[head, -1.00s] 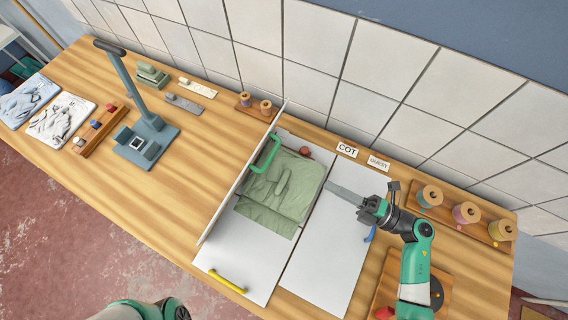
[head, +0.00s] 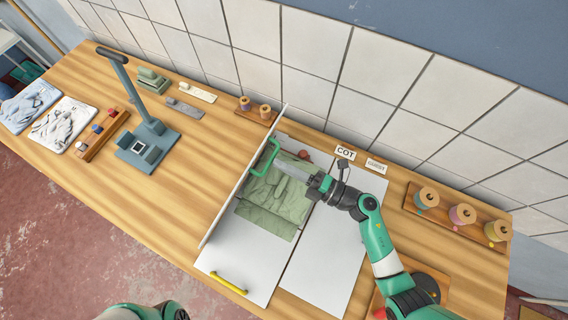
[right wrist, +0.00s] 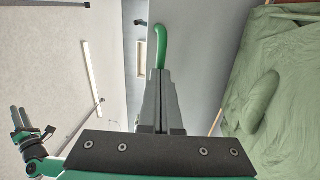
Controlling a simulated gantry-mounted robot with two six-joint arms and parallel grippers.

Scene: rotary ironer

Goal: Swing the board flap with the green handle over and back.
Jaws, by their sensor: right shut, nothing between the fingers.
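The white board flap (head: 240,182) stands on edge, seen almost edge-on in the head view. Its green handle (head: 261,163) is on the flap's right face, near the far end; it also shows in the right wrist view (right wrist: 160,44), just beyond the fingertips. My right gripper (head: 280,166) is shut and empty, its fingers pointing left at the handle over the green cloth. In the right wrist view the fingers (right wrist: 161,82) overlap the handle's lower end, and I cannot tell whether they touch.
A folded green cloth (head: 268,211) lies on the board right of the flap. A yellow handle (head: 229,283) is at the front. A rack of spools (head: 462,214) stands at the right, and a grey stand (head: 150,136) at the left. Two labels stand behind the boards.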

